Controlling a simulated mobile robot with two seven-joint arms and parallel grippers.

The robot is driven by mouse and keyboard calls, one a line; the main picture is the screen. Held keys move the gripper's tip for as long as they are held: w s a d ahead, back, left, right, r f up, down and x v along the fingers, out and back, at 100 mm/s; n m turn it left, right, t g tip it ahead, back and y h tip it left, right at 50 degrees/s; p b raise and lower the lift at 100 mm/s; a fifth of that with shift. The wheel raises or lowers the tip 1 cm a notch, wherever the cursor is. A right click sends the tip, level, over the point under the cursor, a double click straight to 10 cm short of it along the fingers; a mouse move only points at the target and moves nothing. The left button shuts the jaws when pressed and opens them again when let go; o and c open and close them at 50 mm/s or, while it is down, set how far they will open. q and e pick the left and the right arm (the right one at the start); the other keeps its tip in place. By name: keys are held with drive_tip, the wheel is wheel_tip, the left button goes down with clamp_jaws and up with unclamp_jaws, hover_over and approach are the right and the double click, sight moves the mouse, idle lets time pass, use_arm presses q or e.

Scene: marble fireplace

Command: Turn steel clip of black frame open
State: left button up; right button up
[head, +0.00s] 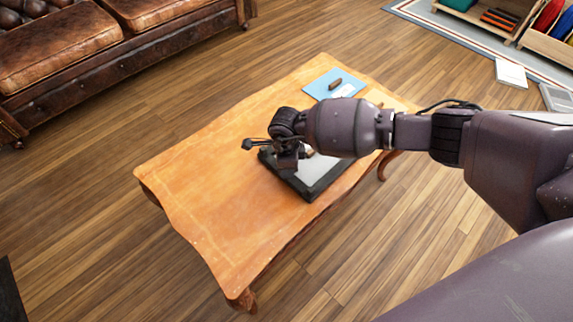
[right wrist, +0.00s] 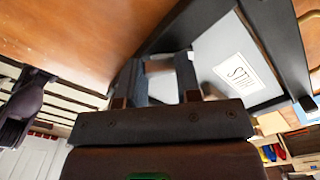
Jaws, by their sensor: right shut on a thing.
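The black frame (head: 305,193) lies on the wooden table with its pale grey back panel (head: 322,172) facing up. In the right wrist view the frame (right wrist: 274,48) fills the upper right, with a white printed label (right wrist: 238,73) on its grey panel. My right gripper (head: 288,165) is down at the frame's left part and covers some of it. In the right wrist view its two fingers (right wrist: 158,72) sit over the frame's edge, with a pale metal piece, the steel clip (right wrist: 158,66), between them. The clip is mostly hidden. My left gripper is not in view.
The wooden table (head: 200,200) is clear to the left and front. A blue folder (head: 318,84) with a small dark object (head: 335,84) lies at its far end. A leather sofa (head: 60,50) stands at the upper left, low shelves (head: 500,20) at the upper right.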

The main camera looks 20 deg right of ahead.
drive_tip(key=n, duration=0.6)
drive_tip(key=shift+n, duration=0.9)
drive_tip(key=o, duration=0.9)
